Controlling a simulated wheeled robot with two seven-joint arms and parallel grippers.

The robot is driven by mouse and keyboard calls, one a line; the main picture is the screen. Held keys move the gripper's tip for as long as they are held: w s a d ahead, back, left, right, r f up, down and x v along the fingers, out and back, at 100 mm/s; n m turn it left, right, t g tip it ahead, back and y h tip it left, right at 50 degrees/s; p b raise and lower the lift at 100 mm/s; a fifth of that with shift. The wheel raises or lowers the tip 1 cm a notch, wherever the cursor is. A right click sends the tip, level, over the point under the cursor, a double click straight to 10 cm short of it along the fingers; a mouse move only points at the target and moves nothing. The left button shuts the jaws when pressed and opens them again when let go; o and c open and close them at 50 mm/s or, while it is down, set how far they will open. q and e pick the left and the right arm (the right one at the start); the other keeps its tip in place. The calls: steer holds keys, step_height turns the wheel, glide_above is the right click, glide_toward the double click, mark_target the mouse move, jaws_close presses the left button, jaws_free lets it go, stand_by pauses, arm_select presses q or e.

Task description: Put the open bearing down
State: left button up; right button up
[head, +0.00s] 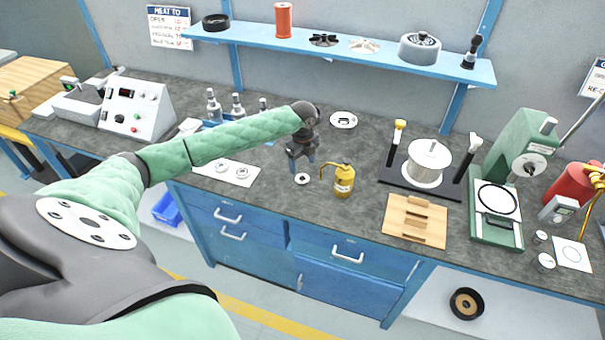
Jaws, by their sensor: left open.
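My left gripper (301,167) reaches in from the left and points down over the front part of the bench. It is open. A small pale ring with a dark centre, apparently the open bearing (302,179), lies on the bench top (275,185) just below the fingertips. No clear grip on it shows, and contact with the fingers is too small to tell. Two similar small rings (243,171) lie on a white card (212,169) to the left. My right gripper is out of view.
A yellow oil can (343,183) stands close to the right of my left gripper. A wooden block (415,220), a black stand with a white-topped cylinder (428,161) and a green press (497,195) are further right. Bottles (238,106) stand behind my left arm.

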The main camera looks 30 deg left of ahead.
arm_select(q)
step_height(320, 180, up, 7)
steer(key=b, duration=0.1)
steer(key=shift+f+b, duration=0.2)
steer(key=shift+b, duration=0.1)
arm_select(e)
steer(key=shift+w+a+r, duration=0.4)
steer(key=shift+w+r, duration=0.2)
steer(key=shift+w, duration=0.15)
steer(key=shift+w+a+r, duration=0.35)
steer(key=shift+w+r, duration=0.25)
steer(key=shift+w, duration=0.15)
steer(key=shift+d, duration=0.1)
